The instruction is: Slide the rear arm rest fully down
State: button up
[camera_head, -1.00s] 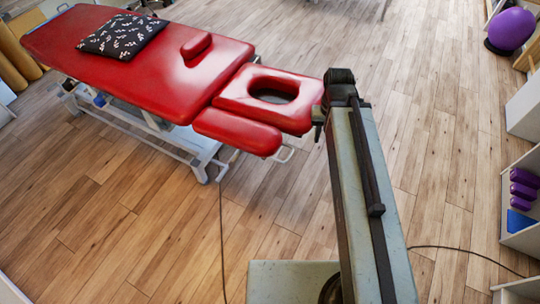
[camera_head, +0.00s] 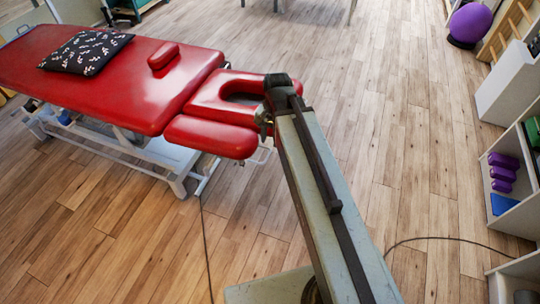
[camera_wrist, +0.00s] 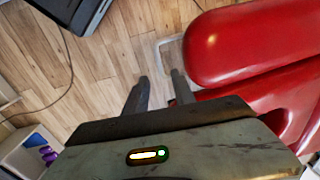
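A red padded treatment table (camera_head: 110,85) stands at the left in the head view. Its head section (camera_head: 195,105) has a face opening. A red arm rest (camera_head: 210,136) sits along the near side, lower than the head section. Another arm rest on the far side is not clearly visible, so I cannot tell which is the rear one. My gripper (camera_head: 265,118) is beside the head section, mostly hidden by my arm. In the wrist view my gripper (camera_wrist: 158,77) is open and empty, its fingers apart over the floor, left of a rounded red pad (camera_wrist: 240,45) and near a pale metal bracket (camera_wrist: 168,50).
A small red cushion (camera_head: 163,56) and a dark patterned pillow (camera_head: 87,51) lie on the table. White shelves (camera_head: 515,170) with purple dumbbells (camera_head: 502,173) stand right. A purple ball (camera_head: 470,23) is at the back right. A cable (camera_head: 430,239) crosses the floor. The middle floor is clear.

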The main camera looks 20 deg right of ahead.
aim_at(268, 155)
jog(key=f+b, duration=0.7)
jog(key=shift+w+a+f+b, duration=0.15)
jog(key=shift+a+f+b, duration=0.05)
jog(key=shift+f+b, duration=0.2)
jog(key=shift+r, duration=0.1)
grip_shut()
dwell(0.8)
